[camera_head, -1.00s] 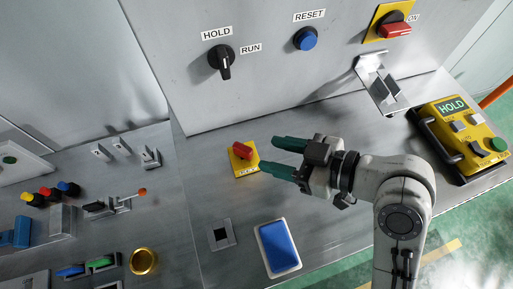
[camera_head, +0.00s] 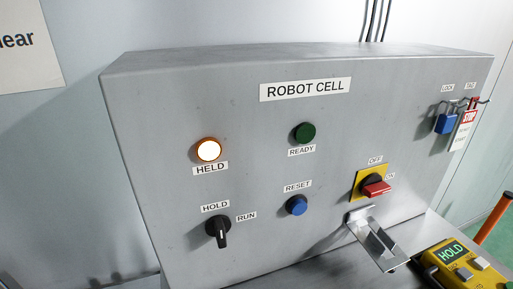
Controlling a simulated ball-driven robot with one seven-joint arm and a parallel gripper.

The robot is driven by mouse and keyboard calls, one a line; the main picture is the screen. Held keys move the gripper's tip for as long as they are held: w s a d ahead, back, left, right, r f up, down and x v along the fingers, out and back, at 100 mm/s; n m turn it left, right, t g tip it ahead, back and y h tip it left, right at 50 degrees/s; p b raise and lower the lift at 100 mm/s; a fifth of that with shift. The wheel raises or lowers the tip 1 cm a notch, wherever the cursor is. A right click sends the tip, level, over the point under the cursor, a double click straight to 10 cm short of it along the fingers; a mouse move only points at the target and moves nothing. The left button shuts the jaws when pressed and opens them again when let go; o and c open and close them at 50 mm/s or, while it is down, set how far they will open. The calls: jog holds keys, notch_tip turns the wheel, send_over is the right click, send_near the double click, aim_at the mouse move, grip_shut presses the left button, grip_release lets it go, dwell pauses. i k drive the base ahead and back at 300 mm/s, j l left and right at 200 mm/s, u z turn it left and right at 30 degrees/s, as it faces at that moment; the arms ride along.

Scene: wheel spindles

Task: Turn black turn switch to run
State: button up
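The black turn switch (camera_head: 218,230) is on the lower left of the grey panel in the head view. Its HOLD label (camera_head: 215,206) is above it and its RUN label (camera_head: 246,217) is to its upper right. The knob's white line points downward, slightly right, away from both labels. The lamp marked HELD (camera_head: 208,150) glows white-orange above the switch.
A blue RESET button (camera_head: 297,205), a dark green READY lamp (camera_head: 304,132) and a red switch on a yellow plate (camera_head: 374,187) share the panel.

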aim_at(217, 226)
jog(key=k+l, duration=0.1)
jog(key=l, duration=0.25)
jog(key=k+l, duration=0.15)
jog(key=l, duration=0.15)
jog(key=k+l, duration=0.1)
jog(key=l, duration=0.25)
jog(key=k+l, duration=0.15)
jog(key=l, duration=0.15)
